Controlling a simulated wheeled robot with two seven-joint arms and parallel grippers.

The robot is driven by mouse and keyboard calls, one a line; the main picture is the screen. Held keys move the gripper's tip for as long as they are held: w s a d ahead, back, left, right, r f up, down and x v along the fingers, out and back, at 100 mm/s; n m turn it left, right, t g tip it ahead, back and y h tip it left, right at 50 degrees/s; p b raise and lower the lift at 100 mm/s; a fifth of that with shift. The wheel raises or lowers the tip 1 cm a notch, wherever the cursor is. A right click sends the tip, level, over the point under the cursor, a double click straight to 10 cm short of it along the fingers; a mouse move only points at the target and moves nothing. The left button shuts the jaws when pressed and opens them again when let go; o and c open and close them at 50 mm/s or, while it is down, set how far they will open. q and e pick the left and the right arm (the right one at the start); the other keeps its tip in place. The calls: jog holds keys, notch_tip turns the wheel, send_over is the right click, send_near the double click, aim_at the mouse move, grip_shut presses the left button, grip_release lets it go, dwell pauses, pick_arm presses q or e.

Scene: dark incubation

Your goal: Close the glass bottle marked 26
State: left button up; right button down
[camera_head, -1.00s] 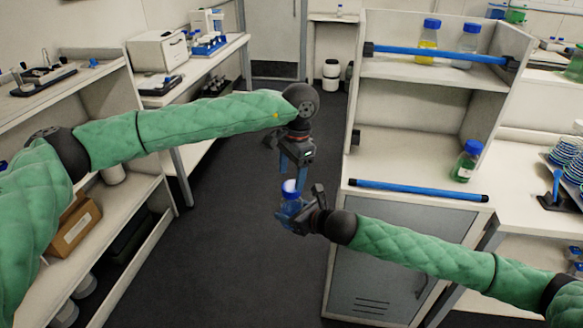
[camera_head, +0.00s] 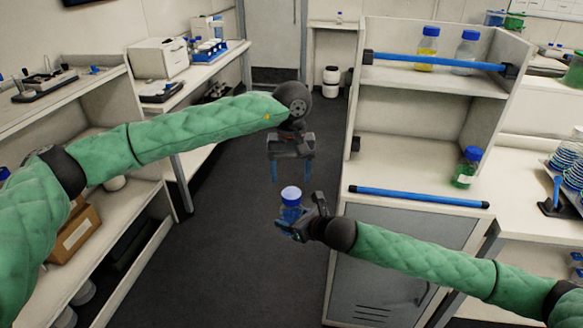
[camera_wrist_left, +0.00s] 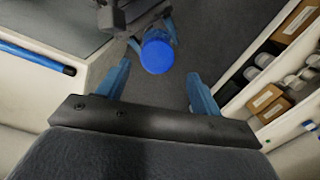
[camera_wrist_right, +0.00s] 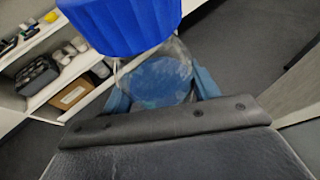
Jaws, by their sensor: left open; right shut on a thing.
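A clear glass bottle (camera_head: 289,213) is held upright in mid-air over the floor; no number is readable on it. A blue screw cap (camera_head: 291,193) sits on its top; the same cap fills the top of the right wrist view (camera_wrist_right: 125,22). I cannot tell how tight it is. My right gripper (camera_head: 296,227) is shut on the bottle's body, with its fingers either side of the glass in the right wrist view. My left gripper (camera_head: 291,174) is open and empty just above the cap, fingers pointing down. The left wrist view shows the cap (camera_wrist_left: 157,52) between and beyond its fingers.
A white cabinet with shelves stands on the right, with a blue bar (camera_head: 419,196) along its edge. Other bottles there are a yellow one (camera_head: 427,48), a clear one (camera_head: 466,52) and a green one (camera_head: 466,167). Shelves with a cardboard box (camera_head: 75,231) stand left. Open floor lies between.

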pick_arm(q)
jog(key=n, duration=0.6)
jog(key=shift+r+n, duration=0.35)
jog(key=shift+n, duration=0.05)
jog(key=n, duration=0.6)
jog(key=shift+r+n, duration=0.2)
jog(key=shift+n, duration=0.2)
jog(key=n, duration=0.6)
jog(key=shift+d+r+n, duration=0.1)
jog(key=shift+r+n, duration=0.05)
jog(key=shift+n, duration=0.15)
jog(key=n, duration=0.6)
jog(key=shift+n+t, duration=0.3)
jog(key=shift+n, duration=0.1)
jog(key=n, duration=1.5)
